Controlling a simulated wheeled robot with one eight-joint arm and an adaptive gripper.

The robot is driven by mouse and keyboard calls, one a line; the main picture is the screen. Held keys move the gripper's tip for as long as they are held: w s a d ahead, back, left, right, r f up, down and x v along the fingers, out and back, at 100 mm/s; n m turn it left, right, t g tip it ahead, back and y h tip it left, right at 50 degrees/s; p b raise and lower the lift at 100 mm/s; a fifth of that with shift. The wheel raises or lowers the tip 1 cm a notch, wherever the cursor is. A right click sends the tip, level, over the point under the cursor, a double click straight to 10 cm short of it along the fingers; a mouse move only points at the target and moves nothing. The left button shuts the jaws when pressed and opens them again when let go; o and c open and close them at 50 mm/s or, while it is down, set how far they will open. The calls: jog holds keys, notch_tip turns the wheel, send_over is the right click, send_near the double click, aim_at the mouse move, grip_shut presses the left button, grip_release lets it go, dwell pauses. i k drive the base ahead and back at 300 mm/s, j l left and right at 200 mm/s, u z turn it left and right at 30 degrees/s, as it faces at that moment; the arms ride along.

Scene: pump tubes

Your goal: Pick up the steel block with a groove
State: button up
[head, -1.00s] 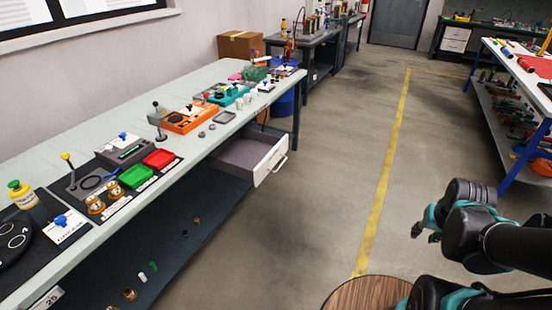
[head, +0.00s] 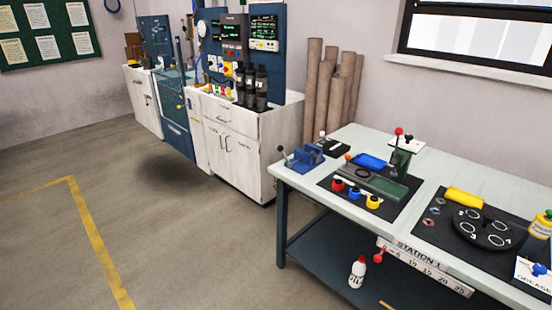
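I cannot make out a steel block with a groove for certain. On the near workbench (head: 440,170), a long grey-green fixture (head: 385,187) lies on a black mat, with a dark round part at its left end. A small blue fixture (head: 303,159) with a lever stands at the bench's left end. Red, blue and yellow round pieces (head: 355,193) sit in front of the long fixture. My gripper is not in view.
A black disc (head: 487,230), a yellow block (head: 464,197) and a yellow bottle (head: 541,225) are farther right. A white bottle (head: 357,272) stands on the lower shelf. White cabinets (head: 230,150) stand behind. The floor at left is clear.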

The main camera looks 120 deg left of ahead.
aim_at(316, 159)
jog(key=u, duration=3.65)
jog(key=z, duration=0.35)
jog(key=i+j+z, duration=0.65)
jog(key=j, duration=0.15)
jog(key=k+l, duration=0.05)
